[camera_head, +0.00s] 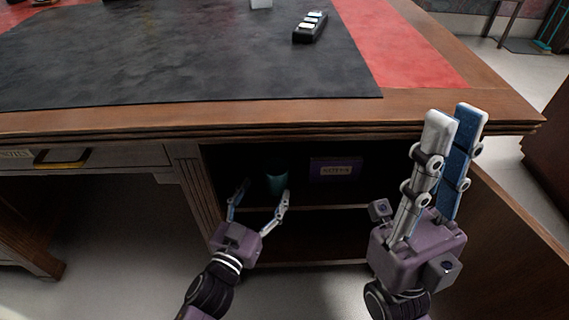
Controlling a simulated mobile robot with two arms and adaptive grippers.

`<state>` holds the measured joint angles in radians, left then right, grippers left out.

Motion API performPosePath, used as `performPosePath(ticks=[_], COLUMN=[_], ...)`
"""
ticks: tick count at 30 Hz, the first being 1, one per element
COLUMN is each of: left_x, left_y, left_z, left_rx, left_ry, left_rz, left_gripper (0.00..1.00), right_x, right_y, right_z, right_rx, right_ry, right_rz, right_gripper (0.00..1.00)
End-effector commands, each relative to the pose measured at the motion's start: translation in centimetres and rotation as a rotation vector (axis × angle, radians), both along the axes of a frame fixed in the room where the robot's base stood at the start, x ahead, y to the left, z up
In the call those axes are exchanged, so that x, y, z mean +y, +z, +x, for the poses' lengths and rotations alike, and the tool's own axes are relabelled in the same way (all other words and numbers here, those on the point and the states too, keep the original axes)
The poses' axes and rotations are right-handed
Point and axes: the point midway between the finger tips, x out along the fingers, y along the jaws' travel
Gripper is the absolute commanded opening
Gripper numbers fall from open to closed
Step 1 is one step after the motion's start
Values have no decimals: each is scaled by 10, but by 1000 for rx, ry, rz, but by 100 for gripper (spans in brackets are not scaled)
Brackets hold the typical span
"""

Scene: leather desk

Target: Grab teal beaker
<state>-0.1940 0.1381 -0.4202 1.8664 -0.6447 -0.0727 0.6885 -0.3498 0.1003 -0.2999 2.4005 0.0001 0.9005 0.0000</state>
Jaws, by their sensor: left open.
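The teal beaker (277,181) stands on the upper shelf inside the desk's open, dark compartment. My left gripper (263,190) is open at the compartment's mouth, its fingers spread and pointing in toward the beaker. The right finger's tip overlaps the lower right of the beaker in the picture; I cannot tell whether it touches. The left finger is left of the beaker. My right gripper (453,112) is raised in front of the desk's right side, fingers pointing up. A blue inner pad shows beside its white finger, and nothing is between them.
A dark purple box with a label (336,171) stands right of the beaker on the same shelf (330,207). The desk top's edge (270,120) overhangs the compartment. A wooden panel (505,235) stands at its right. A black object with buttons (310,27) lies on the desk mat.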

Motion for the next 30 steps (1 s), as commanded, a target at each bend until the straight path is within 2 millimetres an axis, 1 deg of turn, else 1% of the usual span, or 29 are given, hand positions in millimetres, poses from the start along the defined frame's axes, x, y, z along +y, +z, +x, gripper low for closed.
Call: performPosePath(ticks=[4, 11, 21, 24, 30], left_x=[-3, -11, -27, -29, -30], left_y=[-4, -3, 0, 1, 1], left_z=[9, 28, 66, 71, 72], left_rx=[5, 4, 4, 5, 6], left_ry=[3, 3, 2, 3, 3], left_rz=[3, 4, 4, 3, 3], left_gripper=[66, 66, 66, 66, 66], right_x=[0, 0, 0, 0, 0], right_y=[-3, -9, -24, -25, -25], right_z=[0, 0, 0, 0, 0], right_rx=[1, 1, 1, 2, 2], right_ry=[0, 0, 0, 0, 0], right_rz=[0, 0, 0, -1, -1], right_gripper=[16, 16, 16, 16, 16])
